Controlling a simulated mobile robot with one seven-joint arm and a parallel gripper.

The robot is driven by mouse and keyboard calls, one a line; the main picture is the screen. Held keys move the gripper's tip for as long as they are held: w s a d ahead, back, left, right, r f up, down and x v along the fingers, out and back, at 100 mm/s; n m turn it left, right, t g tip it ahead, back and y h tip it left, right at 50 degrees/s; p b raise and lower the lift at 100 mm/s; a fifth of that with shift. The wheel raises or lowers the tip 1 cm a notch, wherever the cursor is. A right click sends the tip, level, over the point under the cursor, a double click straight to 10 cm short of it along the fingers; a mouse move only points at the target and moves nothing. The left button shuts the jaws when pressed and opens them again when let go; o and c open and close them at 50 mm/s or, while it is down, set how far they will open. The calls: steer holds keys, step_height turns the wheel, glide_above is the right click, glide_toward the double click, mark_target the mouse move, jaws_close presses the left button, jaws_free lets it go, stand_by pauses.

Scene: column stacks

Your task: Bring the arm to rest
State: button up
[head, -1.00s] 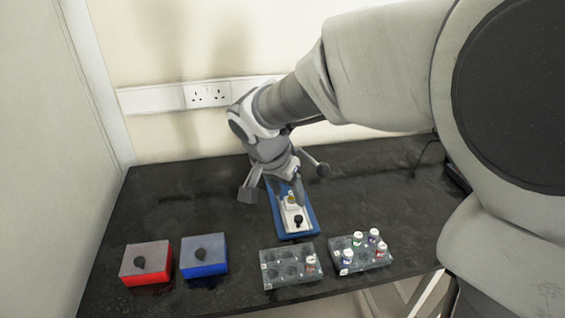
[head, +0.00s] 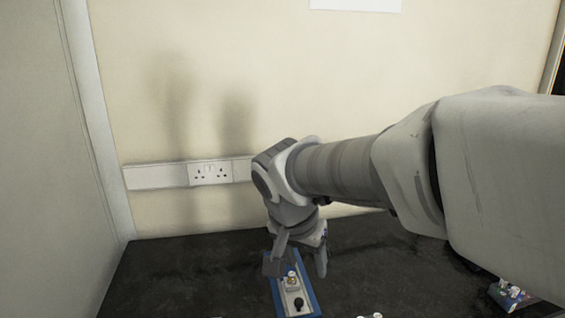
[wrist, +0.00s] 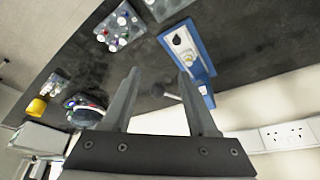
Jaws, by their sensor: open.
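My gripper (head: 296,268) hangs pointing down over the back of the black bench in the head view. Its two fingers are apart with nothing between them, as the wrist view (wrist: 160,76) also shows. A blue-edged holder (head: 310,292) with a pale middle lies just below and in front of the gripper in the head view. It carries a dark knob (head: 298,303) and a small brass-coloured part. In the wrist view the holder (wrist: 204,62) lies beyond the fingertips, apart from them.
Racks of small capped vials (wrist: 120,28) stand on the bench (head: 180,275), with another rack partly cut off at the wrist view's top. A yellow object (wrist: 37,106) and other items lie further left there. The wall with sockets (head: 210,173) is close behind the gripper.

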steer(key=s+d+r+n+t+y+p, duration=0.1)
steer(key=s+d+r+n+p, duration=0.4)
steer(key=s+d+r, duration=0.5)
steer(key=s+y+p, duration=0.1)
steer(key=s+p, duration=0.1)
steer(key=s, duration=0.2)
steer(key=shift+r+n+t+p, duration=0.15)
steer(key=shift+n+t+p, duration=0.15)
steer(key=shift+t+p, duration=0.1)
steer(key=shift+a, duration=0.15)
